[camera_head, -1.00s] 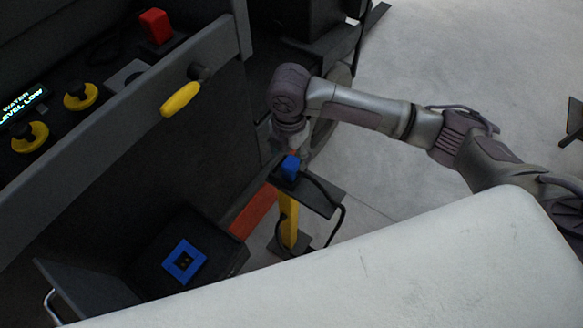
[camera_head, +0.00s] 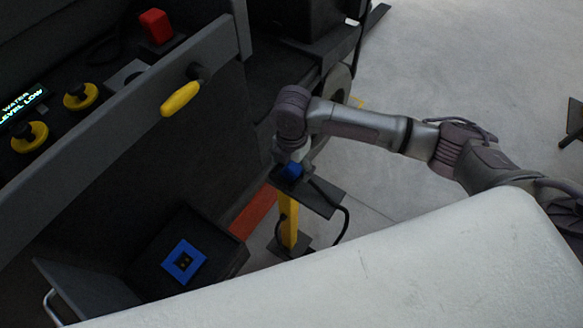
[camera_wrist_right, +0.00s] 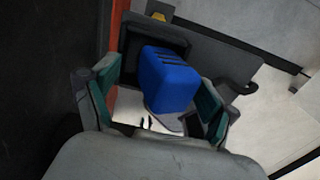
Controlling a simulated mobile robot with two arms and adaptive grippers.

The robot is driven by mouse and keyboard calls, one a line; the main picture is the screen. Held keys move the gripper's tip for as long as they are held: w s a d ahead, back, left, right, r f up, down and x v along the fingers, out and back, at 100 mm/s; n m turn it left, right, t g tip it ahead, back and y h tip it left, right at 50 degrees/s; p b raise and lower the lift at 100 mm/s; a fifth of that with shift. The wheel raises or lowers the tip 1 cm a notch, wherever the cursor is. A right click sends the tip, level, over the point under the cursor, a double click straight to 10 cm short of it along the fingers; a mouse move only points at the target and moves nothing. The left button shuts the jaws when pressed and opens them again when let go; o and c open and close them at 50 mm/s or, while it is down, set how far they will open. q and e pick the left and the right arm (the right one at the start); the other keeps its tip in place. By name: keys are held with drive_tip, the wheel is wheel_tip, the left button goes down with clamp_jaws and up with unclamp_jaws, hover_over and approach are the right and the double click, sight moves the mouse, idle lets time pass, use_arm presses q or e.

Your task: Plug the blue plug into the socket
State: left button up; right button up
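The blue plug (camera_head: 291,171) stands on a small dark shelf (camera_head: 322,196) on top of a yellow post. In the right wrist view the blue plug (camera_wrist_right: 168,80) sits between the two teal-padded fingers of my right gripper (camera_wrist_right: 155,100). Both fingers are spread, with a gap visible on each side of the plug. In the head view my right gripper (camera_head: 290,158) is over the plug and partly hides it. The blue-framed socket (camera_head: 184,262) is on a dark box at lower left, with its dark opening uncovered. My left gripper is not in view.
A dark machine panel with a yellow handle (camera_head: 180,98), yellow knobs (camera_head: 81,96) and a red button (camera_head: 156,26) stands at left. A black cable (camera_head: 344,224) hangs beside the yellow post (camera_head: 288,220). An open dark flap (camera_head: 84,290) is beside the socket box.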

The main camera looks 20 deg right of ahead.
drive_tip(key=shift+s+f, duration=0.1)
drive_tip(key=shift+s, duration=0.05)
drive_tip(key=c, duration=1)
drive_tip(key=shift+o, duration=0.2)
drive_tip(key=shift+w+a+r, duration=0.1)
drive_tip(key=shift+w+r, duration=0.1)
drive_tip(key=shift+r, duration=0.35)
drive_tip(key=c, duration=0.3)
drive_tip(key=r, duration=0.3)
drive_tip(key=shift+s+d+r, duration=0.25)
drive_tip(key=shift+s+r, duration=0.05)
drive_tip(key=shift+s, duration=0.05)
clamp_jaws()
drive_tip(key=s+d+r+p, duration=0.1)
drive_tip(key=s+d+r, duration=0.4)
drive_tip(key=s, duration=0.4)
drive_tip(key=shift+s+d+r, duration=0.15)
drive_tip(key=shift+d+r, duration=0.2)
drive_tip(key=shift+r, duration=0.35)
